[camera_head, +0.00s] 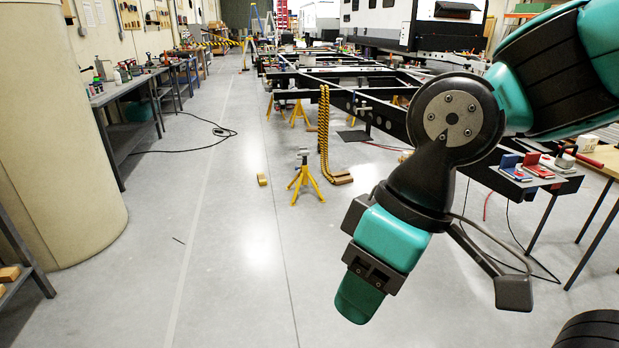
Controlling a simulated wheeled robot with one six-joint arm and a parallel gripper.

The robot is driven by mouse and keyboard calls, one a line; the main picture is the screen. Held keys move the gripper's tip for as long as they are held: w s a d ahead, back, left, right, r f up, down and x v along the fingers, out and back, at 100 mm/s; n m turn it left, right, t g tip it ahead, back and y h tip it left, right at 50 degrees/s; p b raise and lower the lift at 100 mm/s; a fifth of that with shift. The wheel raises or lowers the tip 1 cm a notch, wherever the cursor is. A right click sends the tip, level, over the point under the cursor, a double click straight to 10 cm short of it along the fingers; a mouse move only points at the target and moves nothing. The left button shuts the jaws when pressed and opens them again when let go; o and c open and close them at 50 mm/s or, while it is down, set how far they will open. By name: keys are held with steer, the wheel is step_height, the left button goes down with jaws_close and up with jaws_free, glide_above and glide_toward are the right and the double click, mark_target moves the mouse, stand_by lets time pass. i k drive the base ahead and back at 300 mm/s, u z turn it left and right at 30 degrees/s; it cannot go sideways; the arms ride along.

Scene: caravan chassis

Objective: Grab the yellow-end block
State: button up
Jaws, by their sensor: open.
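A small block with a yellow face (262,179) lies on the grey floor, left of a yellow jack stand (304,178). It is small in the picture, and I cannot make out its far side. My gripper (358,297) hangs at the lower middle, pointing down, with dark green fingers. It is open, with nothing seen in it. It is nearer the camera than the block and well apart from it, to the lower right in the picture.
A black chassis frame (393,118) on yellow stands runs along the right. A yellow chain (324,130) hangs to a wooden block (341,178). A beige column (62,130) stands left. A black cable (222,131) lies on the floor. The middle floor is mostly clear.

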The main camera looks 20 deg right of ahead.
mark_target(262, 181)
steer(key=z, duration=0.05)
steer(key=i, duration=0.85)
steer(key=u, duration=0.3)
steer(key=i, duration=4.3)
steer(key=z, duration=0.45)
steer(key=i, duration=1.55)
steer(key=z, duration=0.15)
